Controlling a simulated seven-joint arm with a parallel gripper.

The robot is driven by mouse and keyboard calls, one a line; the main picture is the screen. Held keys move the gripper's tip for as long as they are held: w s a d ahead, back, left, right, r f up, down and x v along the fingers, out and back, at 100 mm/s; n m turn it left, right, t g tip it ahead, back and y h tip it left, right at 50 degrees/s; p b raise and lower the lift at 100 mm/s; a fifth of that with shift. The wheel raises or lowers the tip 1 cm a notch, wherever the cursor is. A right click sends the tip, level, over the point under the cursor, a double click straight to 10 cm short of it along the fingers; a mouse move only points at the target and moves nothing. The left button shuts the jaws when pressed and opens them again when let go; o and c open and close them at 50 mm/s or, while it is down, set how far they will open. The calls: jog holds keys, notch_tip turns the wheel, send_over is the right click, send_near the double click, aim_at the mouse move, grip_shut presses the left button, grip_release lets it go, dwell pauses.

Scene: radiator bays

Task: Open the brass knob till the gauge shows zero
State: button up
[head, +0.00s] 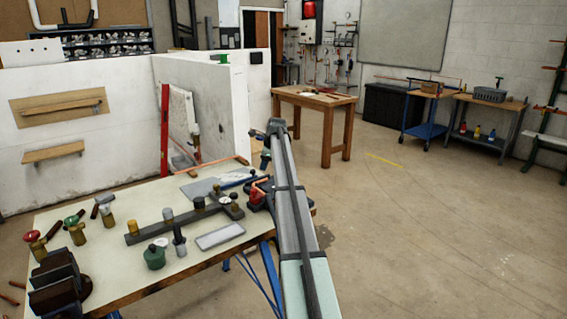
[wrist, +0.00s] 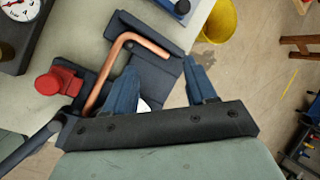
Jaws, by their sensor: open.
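My gripper (wrist: 161,67) is open, its two blue fingers apart, above a dark tool with a bent copper pipe (wrist: 100,83). The pipe runs beside the left finger; I see nothing gripped. In the wrist view a gauge (wrist: 20,8) with a white dial is cut off at the upper left; its reading is too small to tell. In the head view a dark bar on the bench carries small knobs, including a brass-coloured one (head: 132,227) at its left end. I cannot tell whether it is the task's knob. A round white dial (head: 160,242) lies near the bar.
The bench (head: 110,285) also holds a dark vise (head: 55,283), a green round piece (head: 154,257) and brass valves with red and green tops at left. A red knob (wrist: 48,83) sits left of the pipe. A yellow bucket (wrist: 218,20) stands on the floor beyond.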

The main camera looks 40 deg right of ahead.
jog(key=s+d+f+h, duration=0.1)
jog(key=s+d, duration=0.2)
jog(key=d, duration=0.4)
jog(key=shift+s+f+t+h, duration=0.15)
jog(key=shift+s+t+h, duration=0.05)
jog(key=shift+t+h, duration=0.2)
jog(key=shift+d, duration=0.1)
notch_tip(320, 180, up, 6)
jog(key=g+y, duration=0.3)
jog(key=y, duration=0.2)
send_over(216, 185)
jog(key=s+d, duration=0.4)
jog(key=s, duration=0.1)
jog(key=shift+m, duration=0.4)
jog(key=x, duration=1.4)
jog(key=shift+w+a, duration=0.2)
jog(key=shift+a, duration=0.1)
jog(key=shift+c, duration=0.4)
